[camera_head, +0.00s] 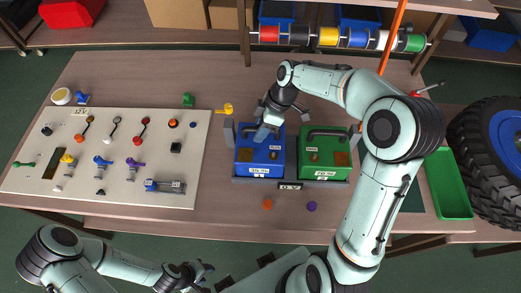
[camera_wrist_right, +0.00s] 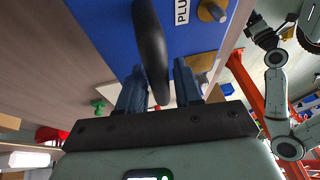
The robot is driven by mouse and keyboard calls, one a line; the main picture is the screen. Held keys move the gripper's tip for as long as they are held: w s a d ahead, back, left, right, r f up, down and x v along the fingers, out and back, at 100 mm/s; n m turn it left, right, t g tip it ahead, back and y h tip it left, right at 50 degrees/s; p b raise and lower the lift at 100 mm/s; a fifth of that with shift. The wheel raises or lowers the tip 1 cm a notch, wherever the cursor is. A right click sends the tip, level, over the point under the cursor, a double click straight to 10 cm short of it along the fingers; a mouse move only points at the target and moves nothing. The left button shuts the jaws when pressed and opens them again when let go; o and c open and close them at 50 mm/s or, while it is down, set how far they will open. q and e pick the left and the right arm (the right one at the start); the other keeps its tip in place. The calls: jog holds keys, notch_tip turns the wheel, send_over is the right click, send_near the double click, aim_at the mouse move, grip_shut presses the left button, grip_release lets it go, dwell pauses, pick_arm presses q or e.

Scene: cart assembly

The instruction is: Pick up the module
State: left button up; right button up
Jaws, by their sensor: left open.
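A blue module (camera_head: 259,158) with a black handle and a white label stands in a grey holder (camera_head: 240,181) on the table. A green module (camera_head: 324,158) with a black handle stands to its right. My right gripper (camera_head: 268,118) is at the rear top of the blue module. In the right wrist view the blue module (camera_wrist_right: 110,40) fills the upper part, and its black handle (camera_wrist_right: 152,45) runs between the two fingers (camera_wrist_right: 160,88), which stand apart with narrow gaps beside it. My left gripper (camera_head: 200,277) is open and empty, low in front of the table.
A white panel (camera_head: 125,195) with switches, plugs and knobs lies at left. Cable spools (camera_head: 335,38) hang at the back. A green tray (camera_head: 445,185) and a large wheel (camera_head: 495,150) are at right. Small orange (camera_head: 267,204) and purple (camera_head: 311,206) pieces lie in front of the holder.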

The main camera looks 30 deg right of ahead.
grip_shut()
dwell(1.1)
jog(key=shift+w+r, duration=0.15)
jog(key=shift+r, duration=0.05)
